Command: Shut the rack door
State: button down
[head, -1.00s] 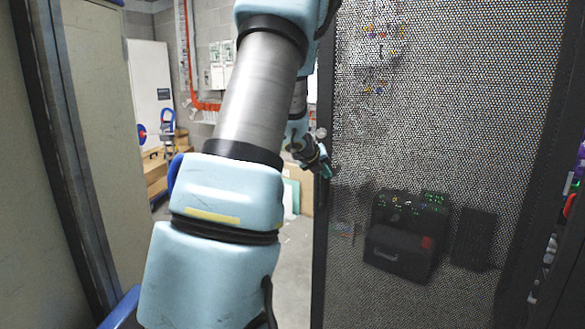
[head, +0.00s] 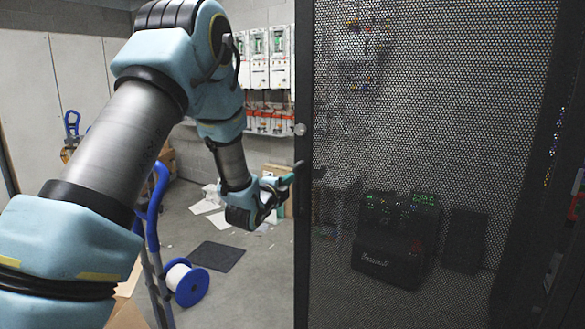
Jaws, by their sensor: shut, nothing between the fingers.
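The rack door (head: 420,130) is a dark perforated mesh panel filling the right half of the head view. Its near vertical edge (head: 303,250) runs down the middle of the picture, with a small round knob (head: 300,129) on it. My gripper (head: 298,172) is shut and empty, its fingertips at the door's edge just below the knob. I cannot tell whether they touch the door. Behind the mesh, a dark device (head: 385,245) with green lights shows dimly. The rack frame (head: 530,230) is partly visible at the far right.
A blue hand truck (head: 150,230) and a cable spool (head: 187,283) stand on the floor at left. A dark mat (head: 215,256) and scattered papers (head: 208,203) lie beyond. Electrical boxes (head: 268,58) hang on the back wall. Floor between mat and door is clear.

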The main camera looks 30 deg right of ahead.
jog(key=p, duration=0.5)
send_near(309, 165)
jog(key=x, duration=0.5)
jog(key=shift+r, duration=0.2)
jog(key=shift+f+p+x, duration=0.2)
jog(key=shift+p+x, duration=0.15)
jog(key=shift+x, duration=0.6)
jog(key=shift+w, duration=0.1)
